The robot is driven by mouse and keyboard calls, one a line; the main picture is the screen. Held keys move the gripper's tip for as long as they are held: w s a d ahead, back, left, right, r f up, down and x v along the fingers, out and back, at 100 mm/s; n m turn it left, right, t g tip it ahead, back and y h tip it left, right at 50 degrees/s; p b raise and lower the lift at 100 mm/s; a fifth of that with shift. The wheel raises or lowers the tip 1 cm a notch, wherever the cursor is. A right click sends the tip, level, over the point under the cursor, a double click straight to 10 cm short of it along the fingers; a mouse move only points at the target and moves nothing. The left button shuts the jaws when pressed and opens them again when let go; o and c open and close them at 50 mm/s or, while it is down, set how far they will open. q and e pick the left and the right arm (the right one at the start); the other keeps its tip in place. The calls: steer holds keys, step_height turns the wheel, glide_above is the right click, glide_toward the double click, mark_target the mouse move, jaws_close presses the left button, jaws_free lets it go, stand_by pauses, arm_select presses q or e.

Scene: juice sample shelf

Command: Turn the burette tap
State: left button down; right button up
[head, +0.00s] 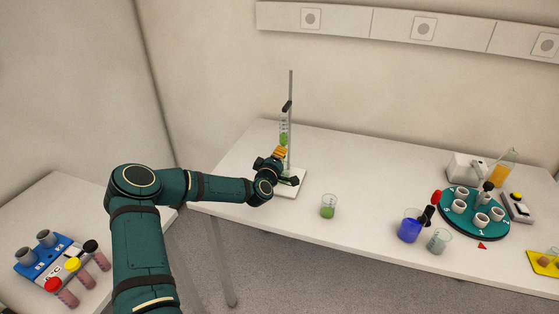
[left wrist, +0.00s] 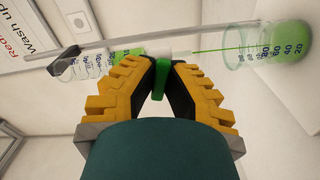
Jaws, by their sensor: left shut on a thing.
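The burette (head: 284,128) with green liquid is clamped upright on a stand (head: 291,95) with a white base plate; its scale shows in the left wrist view (left wrist: 85,65). My left gripper (head: 279,153) is at its lower part. In the left wrist view its yellow-backed fingers (left wrist: 161,84) are shut on the green tap (left wrist: 162,78). A thin green stream (left wrist: 220,48) runs from the tip into a beaker (left wrist: 266,45) holding green liquid. My right gripper is not in view.
The white table (head: 365,175) is clear around the middle. At the right are a blue beaker (head: 409,229), a clear beaker (head: 438,241) and a teal round tray (head: 470,224) with several white cups. A blue rack (head: 42,257) stands on the left table.

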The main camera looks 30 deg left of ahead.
arm_select(q)
steer(key=n+b, duration=0.2)
steer(key=b, duration=0.1)
steer(key=shift+f+n, duration=0.15)
steer(key=shift+n, duration=0.25)
steer(key=shift+r+n, duration=0.2)
steer(key=shift+n, duration=0.3)
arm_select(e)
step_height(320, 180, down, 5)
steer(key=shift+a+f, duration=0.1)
arm_select(q)
steer(key=c, duration=1)
jaws_free()
steer(key=v, duration=1.2)
